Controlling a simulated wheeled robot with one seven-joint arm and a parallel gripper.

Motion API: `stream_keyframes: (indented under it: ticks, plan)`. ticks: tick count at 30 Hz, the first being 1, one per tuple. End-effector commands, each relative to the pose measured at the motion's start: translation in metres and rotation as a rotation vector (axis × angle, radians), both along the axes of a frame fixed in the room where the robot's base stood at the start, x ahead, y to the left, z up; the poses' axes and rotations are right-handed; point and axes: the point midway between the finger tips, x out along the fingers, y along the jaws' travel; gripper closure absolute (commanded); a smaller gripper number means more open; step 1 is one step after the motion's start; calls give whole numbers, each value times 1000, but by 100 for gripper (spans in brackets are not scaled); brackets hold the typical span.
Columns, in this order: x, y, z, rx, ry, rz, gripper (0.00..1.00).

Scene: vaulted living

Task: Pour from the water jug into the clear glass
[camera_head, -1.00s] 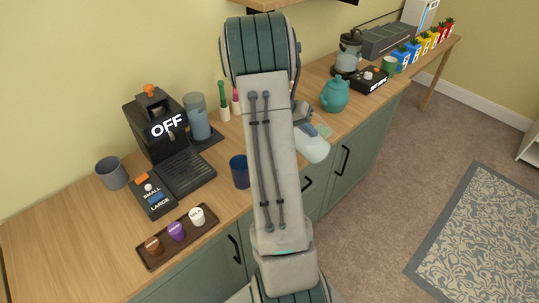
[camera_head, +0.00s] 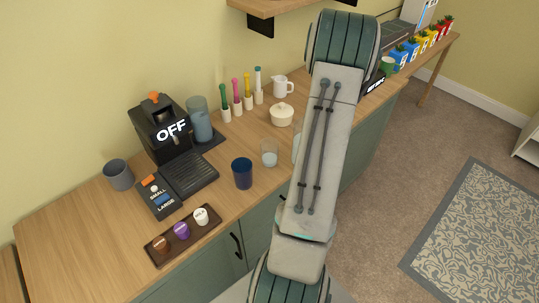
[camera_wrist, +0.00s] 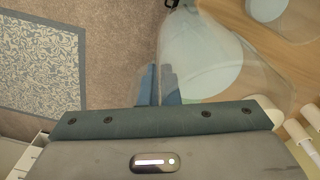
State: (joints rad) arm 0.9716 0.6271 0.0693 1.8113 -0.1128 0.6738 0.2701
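The clear glass (camera_head: 269,158) stands upright on the wooden counter, just left of my arm in the head view, with some pale liquid low inside. The transparent water jug (camera_head: 296,147) shows only as a pale sliver beside my arm, close to the right of the glass. In the wrist view the jug (camera_wrist: 198,62) fills the space before my gripper (camera_wrist: 158,86), with pale water inside. A clear vessel, probably the glass (camera_wrist: 267,10), shows at the wrist view's top right. No stream of water is visible.
A dark blue cup (camera_head: 242,174) stands left of the glass. The coffee machine (camera_head: 165,130) and pod tray (camera_head: 183,235) are further left. My arm hides the counter's right middle.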

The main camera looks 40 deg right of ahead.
Motion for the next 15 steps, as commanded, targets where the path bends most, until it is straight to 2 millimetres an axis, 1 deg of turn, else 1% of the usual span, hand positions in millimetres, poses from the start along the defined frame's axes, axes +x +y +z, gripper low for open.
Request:
stream_keyframes:
  ticks: [11,15]
  plan:
    - [1,-1,1,3,-8,-1,100]
    - [1,-2,6,2,-8,-1,100]
